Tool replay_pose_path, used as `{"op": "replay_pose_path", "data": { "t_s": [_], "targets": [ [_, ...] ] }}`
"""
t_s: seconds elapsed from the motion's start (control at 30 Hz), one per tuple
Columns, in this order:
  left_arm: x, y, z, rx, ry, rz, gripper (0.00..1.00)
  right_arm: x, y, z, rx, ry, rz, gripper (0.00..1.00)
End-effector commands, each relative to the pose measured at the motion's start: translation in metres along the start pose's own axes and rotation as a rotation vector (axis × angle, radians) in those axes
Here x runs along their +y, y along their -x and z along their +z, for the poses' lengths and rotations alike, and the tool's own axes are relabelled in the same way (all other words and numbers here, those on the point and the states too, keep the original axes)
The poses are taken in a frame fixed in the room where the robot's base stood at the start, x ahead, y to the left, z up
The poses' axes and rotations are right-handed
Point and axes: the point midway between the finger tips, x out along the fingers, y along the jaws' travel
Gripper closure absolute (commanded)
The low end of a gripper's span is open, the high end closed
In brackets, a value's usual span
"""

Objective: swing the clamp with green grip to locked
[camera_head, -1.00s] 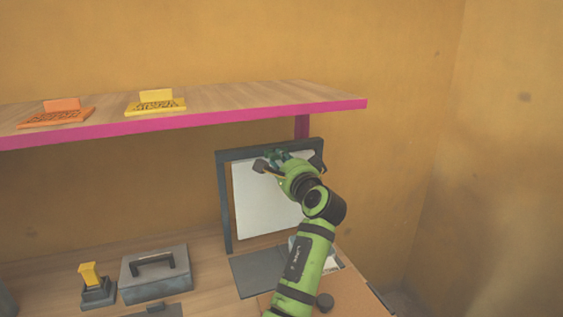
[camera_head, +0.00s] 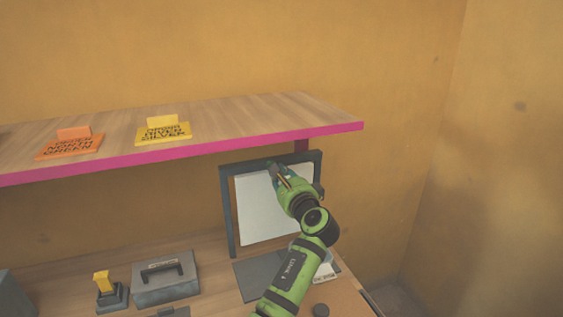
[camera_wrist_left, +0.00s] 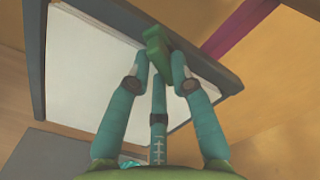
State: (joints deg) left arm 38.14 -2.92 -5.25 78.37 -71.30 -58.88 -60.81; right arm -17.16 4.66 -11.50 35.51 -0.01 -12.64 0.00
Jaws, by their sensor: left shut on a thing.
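The clamp with the green grip (camera_wrist_left: 158,46) is at the top edge of the dark press frame (camera_wrist_left: 102,10), up in the left wrist view. My left gripper (camera_wrist_left: 161,63) is shut on this grip, with its teal fingers around its lower part. In the head view my left gripper (camera_head: 279,173) is at the top bar of the upright frame (camera_head: 226,210), in front of a white sheet (camera_head: 257,212). There the clamp is mostly hidden by the fingers. My right gripper is in neither view.
A pink-edged shelf (camera_head: 215,143) runs above and left of the frame, carrying orange (camera_head: 70,147) and yellow (camera_head: 163,133) signs. A grey handled box (camera_head: 165,285) and a yellow-handled stamp (camera_head: 104,284) stand on the bench at left. The wall is bare at right.

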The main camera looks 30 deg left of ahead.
Motion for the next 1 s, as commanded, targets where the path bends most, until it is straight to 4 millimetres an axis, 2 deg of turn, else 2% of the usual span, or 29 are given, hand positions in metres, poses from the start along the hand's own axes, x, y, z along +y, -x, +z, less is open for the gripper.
{"op": "replay_pose_path", "data": {
  "t_s": [0.03,0.5,0.8,1.0],
  "targets": [
    [-0.006,0.000,0.004,0.000,-0.052,0.000,1.00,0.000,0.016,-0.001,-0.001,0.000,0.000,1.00],
    [-0.006,0.000,0.006,-0.001,-0.498,-0.001,1.00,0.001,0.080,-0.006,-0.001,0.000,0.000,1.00],
    [-0.005,-0.001,0.006,-0.002,-0.770,0.000,1.00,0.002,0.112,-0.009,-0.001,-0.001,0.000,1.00],
    [-0.005,0.000,0.006,-0.002,-0.912,-0.001,1.00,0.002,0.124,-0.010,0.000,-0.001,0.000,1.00]
  ]
}}
